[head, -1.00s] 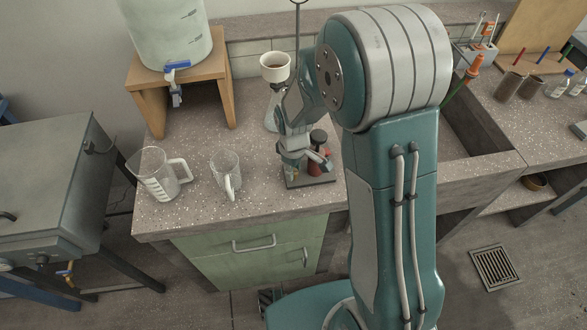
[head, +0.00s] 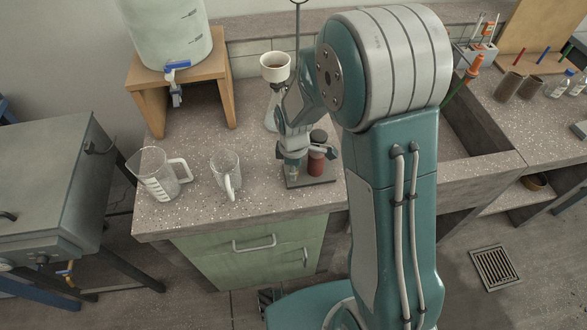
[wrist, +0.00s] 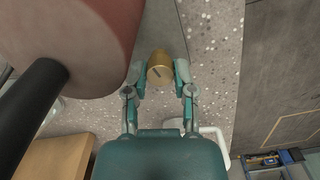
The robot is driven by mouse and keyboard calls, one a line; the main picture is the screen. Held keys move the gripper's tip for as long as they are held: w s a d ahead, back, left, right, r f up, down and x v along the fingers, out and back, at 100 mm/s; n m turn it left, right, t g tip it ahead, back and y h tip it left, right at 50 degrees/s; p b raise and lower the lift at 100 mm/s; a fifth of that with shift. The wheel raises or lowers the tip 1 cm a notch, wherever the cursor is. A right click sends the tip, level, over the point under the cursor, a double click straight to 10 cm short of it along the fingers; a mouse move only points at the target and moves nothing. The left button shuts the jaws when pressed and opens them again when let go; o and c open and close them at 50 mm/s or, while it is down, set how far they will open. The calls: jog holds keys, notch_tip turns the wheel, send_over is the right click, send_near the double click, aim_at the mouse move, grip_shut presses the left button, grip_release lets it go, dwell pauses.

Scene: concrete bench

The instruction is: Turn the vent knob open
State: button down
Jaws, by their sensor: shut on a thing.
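The vent knob (wrist: 159,68) is a small brass cylinder with a dark mark on its end face; the mark looks slanted in the wrist view. My gripper (wrist: 160,75) has a finger on each side of the knob and is shut on it. In the head view my gripper (head: 293,160) is low over the dark base plate (head: 322,182), left of a red-brown cylinder (head: 317,163) with a dark top. The knob is mostly hidden there by my gripper. The cylinder also fills the upper left of the wrist view (wrist: 75,40), with a black rod in front.
A glass jug (head: 158,178) and a glass mug (head: 226,175) stand left of my gripper on the speckled bench. A flask with a funnel (head: 275,68) stands behind. A wooden stand (head: 150,82) holds a tank. Bare bench lies in front of the mug.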

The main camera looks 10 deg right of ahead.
jog(key=shift+w, duration=0.1)
jog(key=shift+c, duration=2.2)
grip_release()
notch_tip(320, 180, up, 12)
jog(key=shift+a+f, duration=0.1)
